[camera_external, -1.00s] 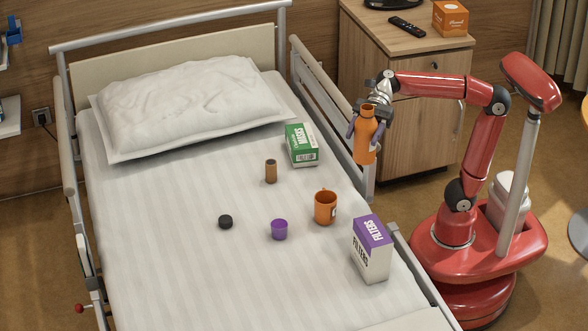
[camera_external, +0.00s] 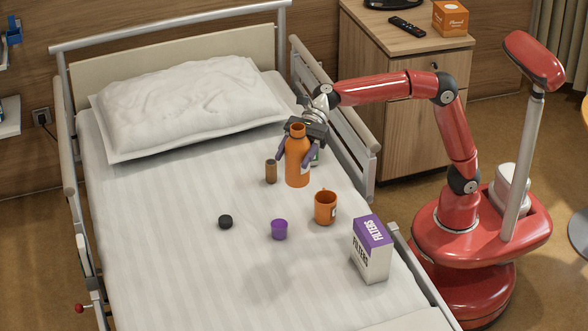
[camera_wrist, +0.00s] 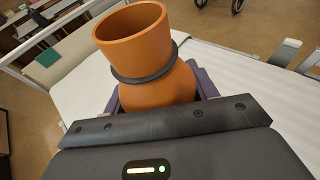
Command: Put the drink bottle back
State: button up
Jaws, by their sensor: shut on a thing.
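My gripper is shut on the bottle's body, with purple fingers on both sides. I cannot tell for sure whether the bottle's base touches the bed. A small black cap (camera_external: 225,221) lies on the sheet, to the left of the purple cup.
On the bed are a brown vial (camera_external: 271,172), an orange mug (camera_external: 325,207), a purple cup (camera_external: 279,229) and a filters box (camera_external: 371,250). Raised side rails (camera_external: 335,125) edge the bed. The left of the sheet is clear.

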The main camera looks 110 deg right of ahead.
jog(key=w+d+r+p+x, duration=0.1)
jog(key=r+p+x, duration=0.15)
jog(key=x, duration=1.05)
notch_tip(320, 180, down, 26)
jog(key=b, duration=0.3)
jog(key=shift+w+a, duration=0.2)
jog(key=shift+w, duration=0.05)
jog(key=shift+f+b, duration=0.15)
jog(key=shift+b, duration=0.2)
jog(key=o, duration=0.7)
jog(key=shift+f, duration=0.1)
jog(key=o, duration=0.5)
jog(key=shift+c, duration=0.2)
